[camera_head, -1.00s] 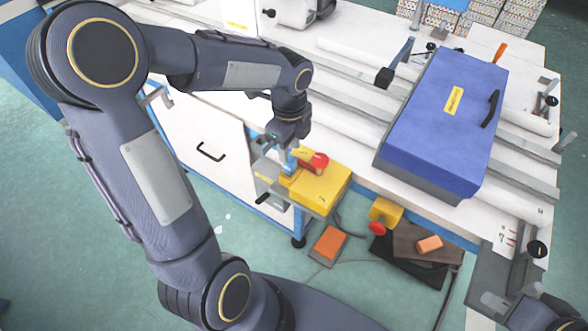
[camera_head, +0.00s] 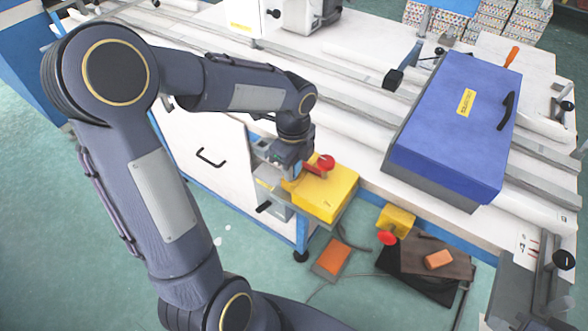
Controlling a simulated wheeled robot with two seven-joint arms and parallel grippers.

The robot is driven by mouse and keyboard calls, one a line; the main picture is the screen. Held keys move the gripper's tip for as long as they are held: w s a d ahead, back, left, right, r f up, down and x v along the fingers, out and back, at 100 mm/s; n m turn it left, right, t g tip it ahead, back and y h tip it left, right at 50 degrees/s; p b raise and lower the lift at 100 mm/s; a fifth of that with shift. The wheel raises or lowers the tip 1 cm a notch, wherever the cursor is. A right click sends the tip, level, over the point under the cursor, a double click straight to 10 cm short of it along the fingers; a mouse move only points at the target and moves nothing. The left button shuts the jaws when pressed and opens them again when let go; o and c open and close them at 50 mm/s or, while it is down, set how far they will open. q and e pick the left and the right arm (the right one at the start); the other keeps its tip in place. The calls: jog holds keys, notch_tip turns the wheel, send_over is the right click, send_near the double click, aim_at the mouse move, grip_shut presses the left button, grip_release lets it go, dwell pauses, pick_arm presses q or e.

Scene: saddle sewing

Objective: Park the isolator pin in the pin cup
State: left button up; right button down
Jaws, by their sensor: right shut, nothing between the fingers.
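My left gripper (camera_head: 287,172) reaches down at the left end of the yellow box (camera_head: 327,195), beside a red handle with a round red knob (camera_head: 325,162). Its fingers are largely hidden by the wrist, and I cannot tell whether they hold anything. I cannot make out the isolator pin or the pin cup for certain. Only a small part of my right gripper (camera_head: 485,324) shows at the bottom edge on the right; it is shut and empty.
A blue case (camera_head: 455,130) lies on the white bench. A yellow block with a red button (camera_head: 388,238), an orange pad (camera_head: 332,256) and a brown board with an orange block (camera_head: 439,259) lie lower down. Green floor is open at left.

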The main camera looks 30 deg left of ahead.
pick_arm(q)
grip_shut()
jog(key=shift+r, duration=0.1)
jog(key=shift+r+p, duration=2.15)
jog(key=shift+r, duration=0.1)
jog(key=shift+r, duration=0.1)
notch_tip(320, 180, up, 4)
jog(key=p, duration=0.3)
jog(key=shift+p, duration=0.4)
